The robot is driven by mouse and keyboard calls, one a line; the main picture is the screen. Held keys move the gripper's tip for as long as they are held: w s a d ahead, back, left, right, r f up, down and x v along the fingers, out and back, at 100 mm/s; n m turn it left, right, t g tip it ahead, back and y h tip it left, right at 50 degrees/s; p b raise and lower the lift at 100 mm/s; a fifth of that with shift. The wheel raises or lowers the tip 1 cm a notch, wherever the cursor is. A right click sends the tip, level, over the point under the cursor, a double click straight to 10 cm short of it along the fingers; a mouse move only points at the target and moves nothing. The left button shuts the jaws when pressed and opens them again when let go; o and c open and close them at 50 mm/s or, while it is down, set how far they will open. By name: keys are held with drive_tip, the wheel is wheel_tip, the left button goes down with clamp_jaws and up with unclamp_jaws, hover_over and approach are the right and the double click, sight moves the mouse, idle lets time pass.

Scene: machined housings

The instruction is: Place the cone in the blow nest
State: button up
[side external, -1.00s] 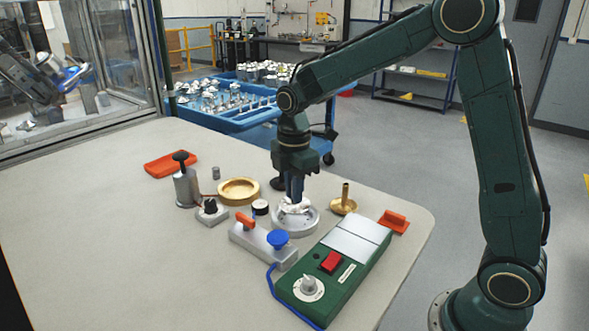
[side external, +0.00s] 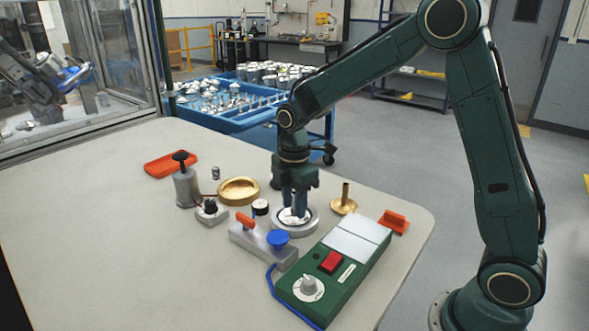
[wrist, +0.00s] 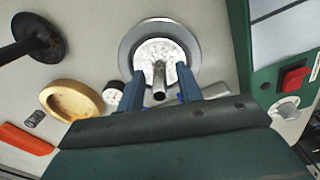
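The blow nest appears to be the round grey ring (side external: 308,226) on the bench, also in the wrist view (wrist: 127,52). White, rough-looking material (wrist: 158,48) fills its middle. A short metal stem (wrist: 159,82), seemingly the cone's, points up from there toward the wrist camera; the cone's lower part is hard to make out. My gripper (side external: 294,214) is directly over the ring with its fingers down at the white middle. In the wrist view the blue fingers (wrist: 161,78) stand apart on both sides of the stem, with gaps showing beside it.
A grey block with an orange handle and blue knob (side external: 278,239) and a green control box (side external: 335,270) stand in front. A brass stemmed piece (side external: 344,204) is to the right, a brass ring (side external: 239,191) and black-knobbed cylinder (side external: 186,188) to the left. The bench's left is clear.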

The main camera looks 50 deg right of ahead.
sight(294, 193)
drive_tip(key=shift+r, duration=0.1)
wheel_tip(294, 193, up, 12)
drive_tip(key=shift+f, duration=0.15)
drive_tip(key=shift+r, duration=0.2)
idle(0.5)
drive_tip(key=shift+s, duration=0.1)
idle(0.4)
drive_tip(key=s+r+m+t, duration=0.1)
drive_tip(key=s+m+t, duration=0.4)
drive_tip(key=s+m, duration=1)
drive_tip(key=s, duration=0.9)
drive_tip(key=shift+a+r+t, duration=0.3)
drive_tip(key=shift+r, duration=0.1)
drive_tip(key=shift+w, duration=0.1)
drive_tip(key=shift+c, duration=0.4)
